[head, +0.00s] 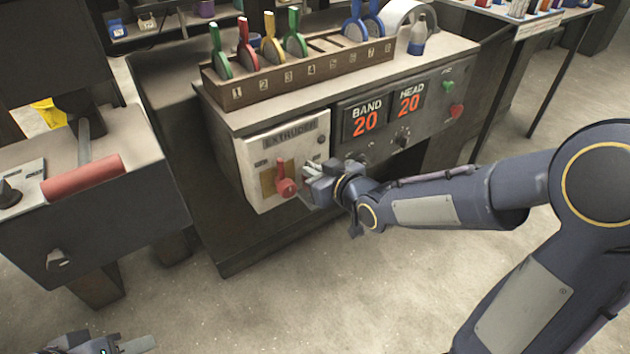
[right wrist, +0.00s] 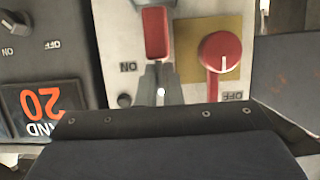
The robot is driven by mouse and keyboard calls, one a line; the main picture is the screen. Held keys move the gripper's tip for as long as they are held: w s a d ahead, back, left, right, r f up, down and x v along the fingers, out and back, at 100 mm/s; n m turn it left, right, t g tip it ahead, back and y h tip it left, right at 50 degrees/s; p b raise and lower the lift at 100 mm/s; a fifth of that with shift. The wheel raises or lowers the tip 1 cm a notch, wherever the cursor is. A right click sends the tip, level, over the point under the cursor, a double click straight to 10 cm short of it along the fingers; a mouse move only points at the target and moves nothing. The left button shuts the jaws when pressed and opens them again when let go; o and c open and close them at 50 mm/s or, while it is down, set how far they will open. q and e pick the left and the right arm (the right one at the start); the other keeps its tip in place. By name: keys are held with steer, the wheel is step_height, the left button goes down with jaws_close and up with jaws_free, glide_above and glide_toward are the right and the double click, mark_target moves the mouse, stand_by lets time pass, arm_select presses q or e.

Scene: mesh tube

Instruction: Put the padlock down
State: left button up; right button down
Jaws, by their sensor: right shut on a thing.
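In the right wrist view, a red padlock (right wrist: 157,33) is at the tips of my right gripper (right wrist: 158,75), with a grey part at the picture's top edge. The gripper is shut on the padlock. In the head view my right gripper (head: 312,190) is in front of the white extruder switch panel (head: 290,142), and I cannot make out the padlock there. A red rotary knob (head: 286,187) is just left of the gripper; it also shows in the right wrist view (right wrist: 219,50). My left gripper (head: 105,347) is partly cut off at the bottom left, its jaws unclear.
Displays read BAND 20 and HEAD 20 (head: 408,100). A machine with a red handle (head: 85,176) stands left. The floor in front is clear.

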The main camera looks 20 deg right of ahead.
steer(key=shift+f, duration=0.65)
steer(key=shift+f+b, duration=0.2)
steer(key=shift+b, duration=0.1)
steer(key=c, duration=1.6)
jaws_free()
steer(key=shift+r, duration=0.1)
